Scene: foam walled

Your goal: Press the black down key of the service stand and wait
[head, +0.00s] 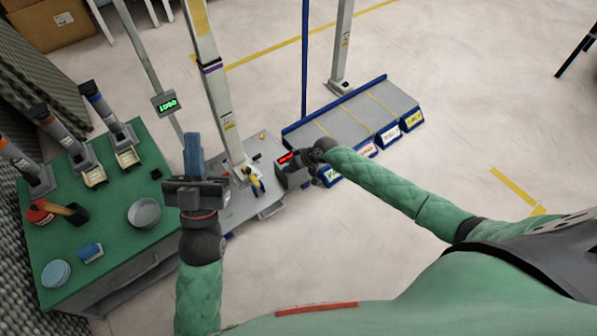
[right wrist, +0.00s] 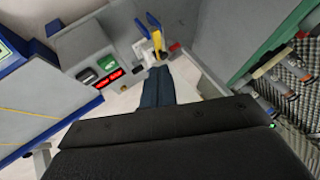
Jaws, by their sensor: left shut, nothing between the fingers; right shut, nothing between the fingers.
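The grey service stand (head: 232,205) stands in the middle, with a tall post rising from it. Its control box with a lit red display (head: 287,157) sits beside my right gripper (head: 312,156), which partly covers it in the head view. In the right wrist view the red display (right wrist: 108,78) has a green key (right wrist: 107,62) and a dark, black-looking key (right wrist: 86,75) near it. My right gripper (right wrist: 157,84) is shut and empty, its blue fingertips to the right of the display; I see no contact with the black key. My left gripper (head: 193,150) is shut and empty, left of the stand.
A green-topped bench (head: 110,210) on the left holds several upright tools, a metal bowl (head: 145,212) and a hammer (head: 72,212). A yellow-and-blue handled tool (right wrist: 154,36) stands on the service stand. A blue-edged rack (head: 350,115) lies behind.

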